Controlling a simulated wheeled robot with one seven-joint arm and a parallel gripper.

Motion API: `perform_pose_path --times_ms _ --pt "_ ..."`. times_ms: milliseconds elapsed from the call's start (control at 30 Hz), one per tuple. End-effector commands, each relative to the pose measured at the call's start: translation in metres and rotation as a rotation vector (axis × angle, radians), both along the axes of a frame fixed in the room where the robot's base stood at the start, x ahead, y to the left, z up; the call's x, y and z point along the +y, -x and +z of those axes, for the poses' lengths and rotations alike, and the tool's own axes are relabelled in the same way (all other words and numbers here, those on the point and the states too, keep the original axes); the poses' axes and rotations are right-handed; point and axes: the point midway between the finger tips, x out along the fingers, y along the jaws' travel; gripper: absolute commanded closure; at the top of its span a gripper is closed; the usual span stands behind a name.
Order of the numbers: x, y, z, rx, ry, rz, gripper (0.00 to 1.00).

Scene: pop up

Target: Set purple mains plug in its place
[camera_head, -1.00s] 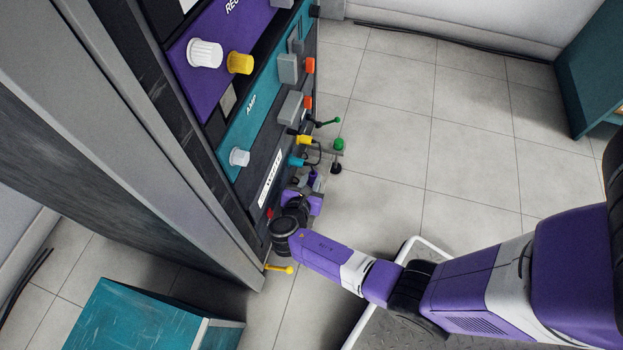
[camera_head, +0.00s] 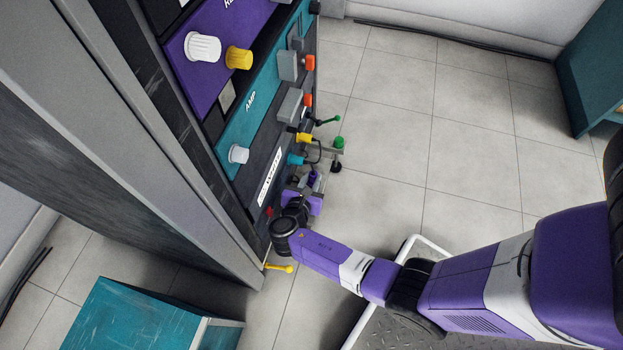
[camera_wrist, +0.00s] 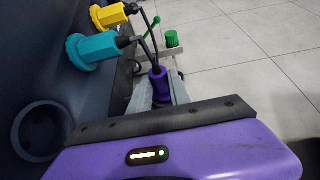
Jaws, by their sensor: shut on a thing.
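The purple mains plug (camera_wrist: 159,86) is between the two grey fingers of my gripper (camera_wrist: 158,92), with its dark cable running up from it in the wrist view. My gripper is shut on it. In the head view the plug (camera_head: 312,179) shows small at the gripper, close to the lower right edge of the rack front. A round dark socket (camera_wrist: 40,131) is in the panel at the left of the wrist view, apart from the plug, and it looks empty.
A teal plug (camera_wrist: 92,50) and a yellow plug (camera_wrist: 113,15) sit in the panel beside the gripper, with dark cables. A green-capped part (camera_wrist: 171,39) stands beyond. A yellow-tipped lever (camera_head: 279,267) juts out low on the rack. The floor to the right is clear.

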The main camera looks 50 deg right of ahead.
Motion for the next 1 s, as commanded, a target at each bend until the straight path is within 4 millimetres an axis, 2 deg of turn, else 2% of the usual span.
perform_pose_path --times_ms 467,833,867,967,1000 --pt "0.000 0.000 -0.014 0.000 0.000 0.000 1.00" --pt "0.000 0.000 -0.014 0.000 -0.001 0.000 1.00" --pt "0.000 0.000 -0.015 0.000 -0.001 0.000 0.73" --pt "0.000 0.000 -0.015 0.000 -0.001 0.000 0.54" --pt "0.000 0.000 -0.014 0.000 -0.001 0.000 0.52"
